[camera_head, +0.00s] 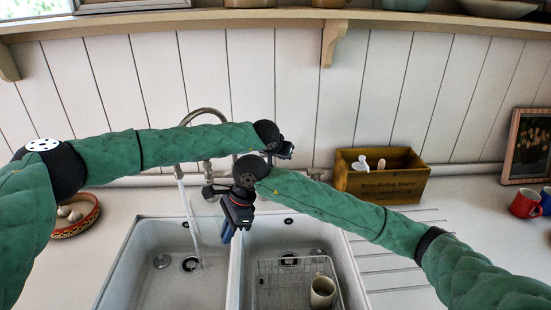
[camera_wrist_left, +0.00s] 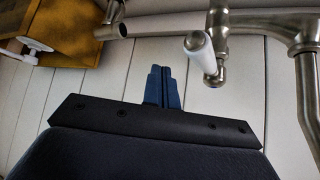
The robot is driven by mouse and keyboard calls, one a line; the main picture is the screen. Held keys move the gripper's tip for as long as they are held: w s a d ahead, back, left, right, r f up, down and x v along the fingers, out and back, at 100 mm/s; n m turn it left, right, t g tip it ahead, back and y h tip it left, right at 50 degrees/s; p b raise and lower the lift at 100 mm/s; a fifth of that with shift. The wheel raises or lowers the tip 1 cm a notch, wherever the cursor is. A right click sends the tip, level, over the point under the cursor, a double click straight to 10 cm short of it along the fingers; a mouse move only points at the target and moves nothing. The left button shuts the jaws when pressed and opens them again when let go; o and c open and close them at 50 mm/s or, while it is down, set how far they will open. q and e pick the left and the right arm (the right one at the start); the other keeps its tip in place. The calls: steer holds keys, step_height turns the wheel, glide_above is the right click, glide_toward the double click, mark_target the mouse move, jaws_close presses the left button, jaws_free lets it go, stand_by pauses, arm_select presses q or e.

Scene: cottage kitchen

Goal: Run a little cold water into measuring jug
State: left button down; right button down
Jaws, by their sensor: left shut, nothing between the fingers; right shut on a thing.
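A curved metal tap (camera_head: 183,126) stands behind the double sink, and a stream of water (camera_head: 187,208) falls from it into the left basin (camera_head: 150,286). My left gripper (camera_head: 285,151) is shut and empty, high at the back near the wall. In the left wrist view its blue fingertips (camera_wrist_left: 164,86) are together, apart from the tap's white handle (camera_wrist_left: 199,48) to their right. My right gripper (camera_head: 228,234) points down near the sink divider, right of the stream. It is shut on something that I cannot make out. I cannot clearly see a measuring jug.
A wire rack (camera_head: 266,268) with a cream mug (camera_head: 322,291) stands in the right basin. A wooden box (camera_head: 380,185) stands behind the ridged drainer. A red mug (camera_head: 525,203) is at far right, a bowl (camera_head: 75,226) at left. My arms cross close together above the sink.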

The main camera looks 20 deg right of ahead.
mark_target(198, 227)
steer(key=shift+w+a, duration=0.2)
steer(key=shift+w, duration=0.1)
steer(key=w+a, duration=0.1)
steer(key=w, duration=0.1)
steer(key=w+a, duration=0.2)
steer(key=w, duration=0.1)
steer(key=w+a, duration=0.2)
steer(key=shift+w, duration=0.25)
arm_select(q)
steer(key=a+r, duration=0.6)
steer(key=r, duration=0.1)
steer(key=shift+s+r, duration=0.2)
steer(key=shift+r, duration=0.05)
arm_select(e)
steer(key=s+d, duration=0.1)
steer(key=s, duration=0.1)
steer(key=s+d, duration=0.2)
steer(key=s, duration=0.1)
steer(key=s+d, duration=0.2)
steer(key=s, duration=0.1)
steer(key=shift+s+d, duration=0.1)
steer(key=shift+d, duration=0.1)
